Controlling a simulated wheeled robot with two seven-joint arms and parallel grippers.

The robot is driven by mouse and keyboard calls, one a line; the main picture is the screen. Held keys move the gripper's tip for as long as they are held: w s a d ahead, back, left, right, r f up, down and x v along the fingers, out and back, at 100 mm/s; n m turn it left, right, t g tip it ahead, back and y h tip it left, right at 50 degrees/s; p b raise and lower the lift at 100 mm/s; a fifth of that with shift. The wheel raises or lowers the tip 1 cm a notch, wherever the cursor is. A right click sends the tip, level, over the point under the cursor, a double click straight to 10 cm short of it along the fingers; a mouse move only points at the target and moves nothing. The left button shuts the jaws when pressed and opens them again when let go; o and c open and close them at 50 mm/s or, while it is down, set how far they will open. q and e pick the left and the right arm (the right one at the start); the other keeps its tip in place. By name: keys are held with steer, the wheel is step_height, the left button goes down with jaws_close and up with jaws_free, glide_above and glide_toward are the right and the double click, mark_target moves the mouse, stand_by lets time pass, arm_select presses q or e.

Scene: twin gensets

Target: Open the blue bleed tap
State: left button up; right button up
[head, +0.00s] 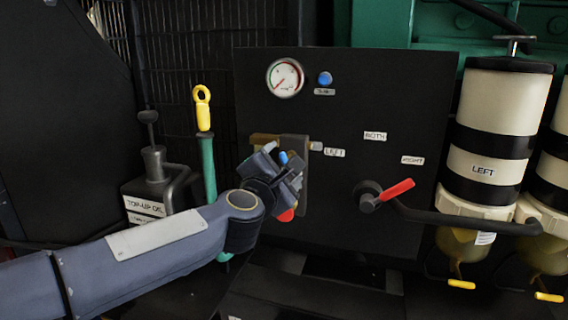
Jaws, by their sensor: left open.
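My left gripper (290,183) is in front of the left part of the black panel (340,230). It is open, and its fingers are seen partly from behind. A small blue piece (283,157) shows at the gripper's upper edge, and a red piece (287,215) shows below it. The gripper hides most of what they belong to, so I cannot tell if the blue piece is the tap or touches a finger. A brass-coloured fitting (262,139) shows just above the gripper. A round blue knob (326,78) sits higher on the panel, above a small unreadable label. My right gripper is not in view.
A gauge (285,78) is at the panel's top left. Filter canisters (502,105) with yellow-tipped taps (461,284) stand at right. A yellow-ringed dipstick (203,110) and an oil can (150,193) stand at left.

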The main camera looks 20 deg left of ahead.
arm_select(q)
steer(key=s+p, duration=0.1)
steer(key=s, duration=0.5)
steer(key=shift+s, duration=0.25)
steer(key=shift+a, duration=0.15)
